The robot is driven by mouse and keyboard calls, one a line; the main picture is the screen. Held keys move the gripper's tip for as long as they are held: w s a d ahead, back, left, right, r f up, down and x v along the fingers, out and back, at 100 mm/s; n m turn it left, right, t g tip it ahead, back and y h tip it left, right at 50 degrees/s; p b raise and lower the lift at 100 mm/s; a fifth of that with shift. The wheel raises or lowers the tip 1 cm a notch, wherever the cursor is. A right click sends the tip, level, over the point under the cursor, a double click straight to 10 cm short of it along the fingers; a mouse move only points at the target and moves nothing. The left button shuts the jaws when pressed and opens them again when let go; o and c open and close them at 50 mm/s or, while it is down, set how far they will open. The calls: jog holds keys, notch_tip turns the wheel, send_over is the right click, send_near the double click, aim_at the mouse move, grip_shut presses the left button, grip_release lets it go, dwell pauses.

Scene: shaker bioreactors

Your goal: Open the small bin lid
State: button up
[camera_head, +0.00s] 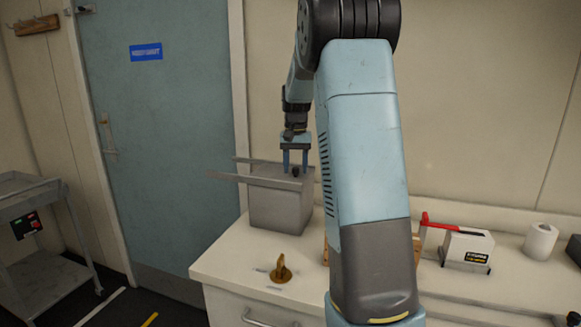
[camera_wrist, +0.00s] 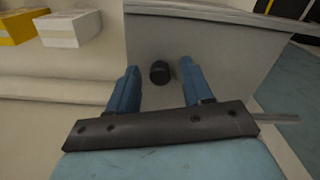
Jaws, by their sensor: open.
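The small bin (camera_head: 278,208) is a grey box on the white counter, left of my arm's large link in the head view. A dark round knob (camera_wrist: 160,72) stands on its grey lid (camera_wrist: 222,45), which looks closed. The knob also shows in the head view (camera_head: 296,172). My gripper (camera_head: 295,168) points down over the lid. Its two blue fingers are open, one on each side of the knob, with visible gaps in the wrist view (camera_wrist: 159,68). How deep the fingertips reach beside the knob is hard to tell.
Thin grey bars (camera_head: 226,178) stick out left from the bin's top. A small brass-coloured object (camera_head: 281,270) stands on the counter (camera_head: 232,262) in front. A white box (camera_head: 467,248) and a paper roll (camera_head: 540,241) are at right. A grey cart (camera_head: 32,225) is at left.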

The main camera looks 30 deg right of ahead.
grip_shut()
dwell(0.5)
